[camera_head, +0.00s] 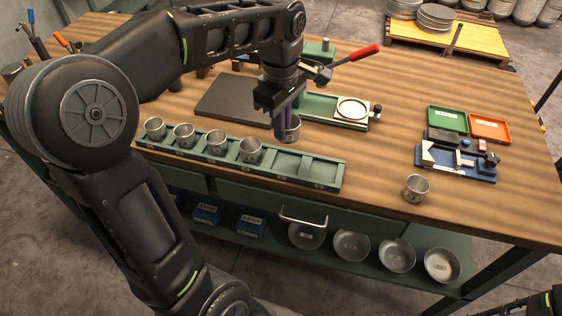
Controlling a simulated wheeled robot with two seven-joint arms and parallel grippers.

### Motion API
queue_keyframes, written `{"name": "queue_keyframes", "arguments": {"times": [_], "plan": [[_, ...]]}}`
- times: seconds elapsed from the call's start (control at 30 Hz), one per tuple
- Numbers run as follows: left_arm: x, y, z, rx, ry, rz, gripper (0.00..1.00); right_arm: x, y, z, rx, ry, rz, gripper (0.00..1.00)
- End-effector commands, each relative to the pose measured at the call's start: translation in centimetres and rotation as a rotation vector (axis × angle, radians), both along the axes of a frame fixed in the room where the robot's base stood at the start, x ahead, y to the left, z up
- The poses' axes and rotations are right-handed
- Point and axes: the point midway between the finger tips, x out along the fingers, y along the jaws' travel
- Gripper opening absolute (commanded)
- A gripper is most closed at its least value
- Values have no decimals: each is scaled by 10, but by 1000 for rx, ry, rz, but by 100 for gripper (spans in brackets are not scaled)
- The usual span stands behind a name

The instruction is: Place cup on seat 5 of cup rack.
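My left gripper (281,128) points down over the table, behind the right half of the green cup rack. Its fingers are at a metal cup (292,129) and appear shut on it; the fingers hide part of the cup. The cup rack (333,176) runs along the table's front. Metal cups stand in its left seats, the rightmost of them (251,150) in the fourth seat. The fifth seat (287,162) and the one to its right are empty. Another metal cup (415,188) stands alone at the right. A dark part of my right arm shows at the bottom right corner; its gripper is unclear.
A dark plate (235,97) lies behind the rack. A green press fixture (322,107) with a red-handled lever (357,56) stands behind the gripper. A blue fixture (455,163), a green tray (446,120) and an orange tray (491,128) are at the right.

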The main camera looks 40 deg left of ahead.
Motion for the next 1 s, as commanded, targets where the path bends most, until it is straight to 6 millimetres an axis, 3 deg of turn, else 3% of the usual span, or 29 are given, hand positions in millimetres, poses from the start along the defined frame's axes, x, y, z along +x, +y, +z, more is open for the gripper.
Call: {"name": "queue_keyframes", "arguments": {"times": [0.17,0.5,0.87,1.0], "plan": [[0,0,-6,0,3,1,0,0,0,1,0,0,0,26],[-1,0,-59,0,3,0,0,-1,0,5,-1,2,1,26],[0,0,-64,0,1,0,0,-1,0,5,-1,2,1,26],[-1,0,-80,0,5,0,0,-1,0,7,-1,3,0,26]]}}
